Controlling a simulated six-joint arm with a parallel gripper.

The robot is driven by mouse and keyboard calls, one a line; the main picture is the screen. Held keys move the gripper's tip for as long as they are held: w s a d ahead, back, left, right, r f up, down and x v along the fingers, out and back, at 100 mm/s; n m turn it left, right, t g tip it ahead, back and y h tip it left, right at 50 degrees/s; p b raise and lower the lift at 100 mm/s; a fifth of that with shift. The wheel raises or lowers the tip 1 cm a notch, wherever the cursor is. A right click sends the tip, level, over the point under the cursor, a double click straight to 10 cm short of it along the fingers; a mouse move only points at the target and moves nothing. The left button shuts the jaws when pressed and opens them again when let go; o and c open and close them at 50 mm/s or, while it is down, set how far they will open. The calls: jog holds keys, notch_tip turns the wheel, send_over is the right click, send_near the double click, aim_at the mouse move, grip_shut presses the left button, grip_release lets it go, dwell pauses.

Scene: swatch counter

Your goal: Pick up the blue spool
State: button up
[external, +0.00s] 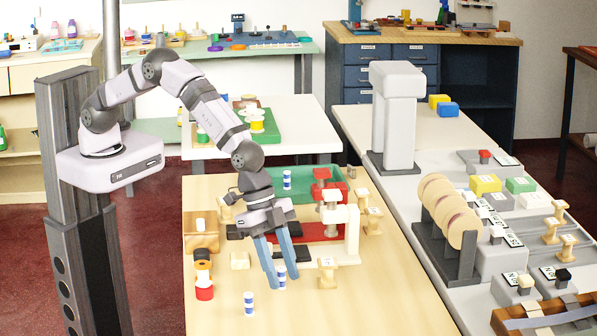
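Several small white spools with blue bands show in the external view. One blue spool (280,277) stands upright on the wooden table, between the fingertips of my gripper as seen from here. Another blue spool (248,304) stands nearer the front, left of my gripper. A third blue spool (287,179) is at the green tray (318,176) behind my gripper. My gripper (283,281) points down with its two blue fingers apart. A gap shows beside the spool, so it does not look clamped. How far the fingertips are above the tabletop is hard to tell.
A red-and-white fixture (334,218) stands close behind my gripper on the right. A wooden spool stand (327,272) is right of the fingers. Red, orange and black spools (204,281) line the left edge. The table's front right (370,310) is clear.

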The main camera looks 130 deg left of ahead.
aim_at(281, 268)
grip_shut()
jog(key=shift+r, duration=0.15)
notch_tip(281, 268, up, 10)
jog(key=shift+f+b, duration=0.1)
jog(key=shift+b, duration=1.05)
